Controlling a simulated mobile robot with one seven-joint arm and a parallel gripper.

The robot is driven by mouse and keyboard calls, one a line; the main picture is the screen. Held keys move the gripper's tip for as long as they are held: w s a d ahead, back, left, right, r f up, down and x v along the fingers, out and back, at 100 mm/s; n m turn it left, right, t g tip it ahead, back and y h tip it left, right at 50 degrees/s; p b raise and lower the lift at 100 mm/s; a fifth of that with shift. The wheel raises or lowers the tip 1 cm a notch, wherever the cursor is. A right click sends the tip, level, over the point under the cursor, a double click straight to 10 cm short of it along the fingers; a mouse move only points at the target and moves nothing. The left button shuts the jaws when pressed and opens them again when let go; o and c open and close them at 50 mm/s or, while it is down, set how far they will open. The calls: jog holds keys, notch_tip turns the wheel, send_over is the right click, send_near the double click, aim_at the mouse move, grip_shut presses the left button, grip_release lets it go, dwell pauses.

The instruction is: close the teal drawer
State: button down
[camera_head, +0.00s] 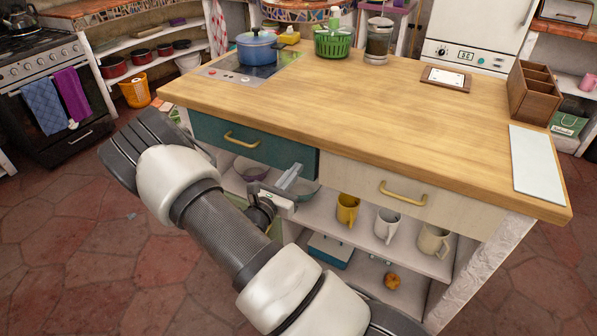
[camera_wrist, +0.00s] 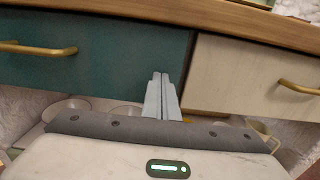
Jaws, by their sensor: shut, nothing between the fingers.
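The teal drawer (camera_head: 275,148) is at the left of the wooden-topped counter, with a brass bar handle (camera_head: 241,139). Its front looks nearly flush with the counter, but I cannot tell whether a small gap remains. My gripper (camera_head: 294,172) is shut and empty, in front of the lower right part of the teal front. In the wrist view, the fingertips (camera_wrist: 160,75) point at the teal front (camera_wrist: 125,60) near its right edge, right of the handle (camera_wrist: 38,48). Whether they touch it is unclear.
The cream drawer (camera_head: 350,178) with a brass handle (camera_head: 403,193) is to the right. Open shelves below hold a yellow mug (camera_head: 347,209), a white mug (camera_head: 387,225) and bowls. The counter top (camera_head: 400,125) is clear in the middle. Red tiled floor lies in front.

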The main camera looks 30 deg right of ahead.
jog(key=p+v, duration=0.2)
jog(key=v, duration=1)
jog(key=s+d+r+m+g+y, duration=0.2)
jog(key=s+d+r+m+g, duration=0.3)
jog(key=s+r+m+g, duration=0.75)
jog(key=s+a+r+m+t+y, duration=0.3)
jog(key=s+a+r+m+y, duration=0.3)
jog(key=m+y, duration=0.25)
jog(key=s+a+r+m+t+y, duration=0.35)
jog(key=a+r, duration=0.25)
jog(key=r, duration=0.2)
notch_tip(320, 180, up, 21)
jog(key=t+p, duration=0.1)
jog(key=p, duration=2)
jog(key=shift+r+m+y, duration=0.15)
jog(key=shift+m+y, duration=0.15)
jog(key=shift+m, duration=0.05)
jog(key=shift+w+a, duration=0.1)
jog(key=shift+w, duration=0.05)
